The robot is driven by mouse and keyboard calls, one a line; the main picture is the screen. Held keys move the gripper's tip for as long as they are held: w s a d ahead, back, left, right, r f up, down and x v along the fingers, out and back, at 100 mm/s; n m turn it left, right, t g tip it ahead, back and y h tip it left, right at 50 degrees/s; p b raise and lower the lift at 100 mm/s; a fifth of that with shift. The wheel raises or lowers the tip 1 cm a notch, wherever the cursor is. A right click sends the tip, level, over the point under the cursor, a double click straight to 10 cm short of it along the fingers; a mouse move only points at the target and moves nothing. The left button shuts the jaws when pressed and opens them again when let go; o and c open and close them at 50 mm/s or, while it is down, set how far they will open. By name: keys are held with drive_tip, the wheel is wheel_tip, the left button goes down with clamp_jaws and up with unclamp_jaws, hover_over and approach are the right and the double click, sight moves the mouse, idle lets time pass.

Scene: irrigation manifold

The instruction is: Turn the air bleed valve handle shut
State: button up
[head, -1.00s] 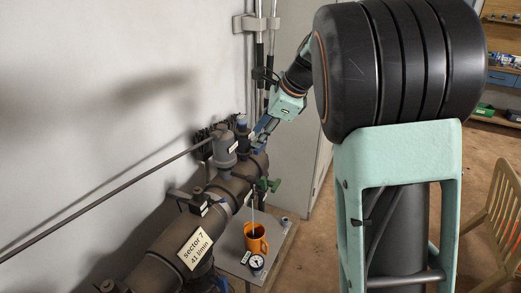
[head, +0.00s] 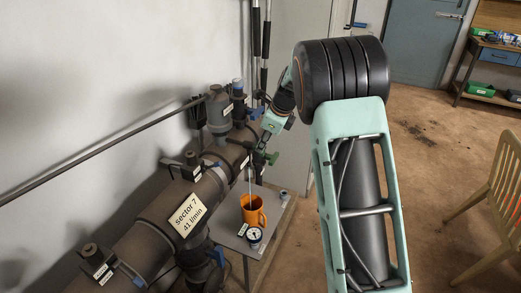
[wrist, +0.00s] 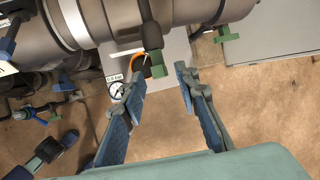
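A green handle (head: 271,158) sits at the far end of the dark pipe (head: 150,225), near my gripper (head: 259,149). In the wrist view a green handle (wrist: 157,65) hangs from a dark stem, just beyond and roughly between my fingertips (wrist: 157,78). The blue-padded fingers are spread apart with nothing between them. I cannot tell whether they touch the handle. A second green handle (wrist: 225,34) shows further right in the wrist view. No label readable here says which handle is the air bleed. In the head view my wrist partly hides the area.
An orange mug (head: 252,212) and a round gauge (head: 254,236) stand on a small grey table (head: 270,222) below the pipe. Blue handles (wrist: 10,43) branch off the manifold. A grey cabinet (head: 303,80) stands behind. Open floor lies to the right, with a wooden chair (head: 495,215).

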drive_tip(key=shift+x, duration=2.4)
clamp_jaws()
